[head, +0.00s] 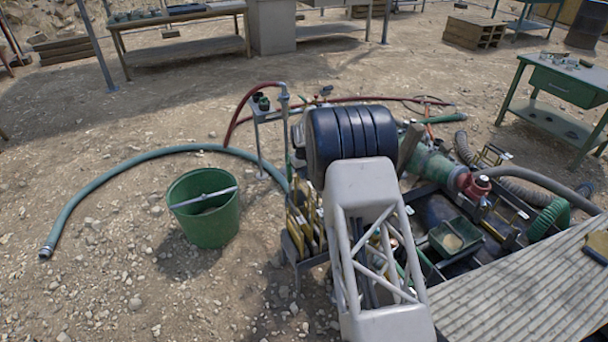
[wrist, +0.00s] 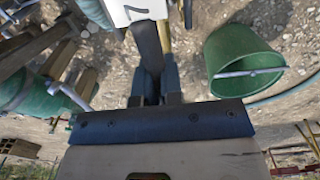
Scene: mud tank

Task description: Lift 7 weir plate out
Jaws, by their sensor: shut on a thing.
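In the wrist view my gripper (wrist: 155,80) has its dark fingers close together on the dark handle-like bar (wrist: 148,42) of a plate. A white face (wrist: 120,10) with part of a dark numeral shows at the far end of that bar. The top edge of the picture cuts the numeral, so I cannot read it surely. The rest of the held plate is out of view, and I cannot tell how far it is raised. In the head view my arm hides the gripper and the held plate.
A green bucket (head: 205,226) stands on gravel left of a rack of yellow-edged plates (head: 303,222); the bucket also shows in the wrist view (wrist: 240,62). A green hose (head: 135,165) curves around behind it. The tank with green pipework (head: 432,165) and ribbed decking (head: 515,290) are right.

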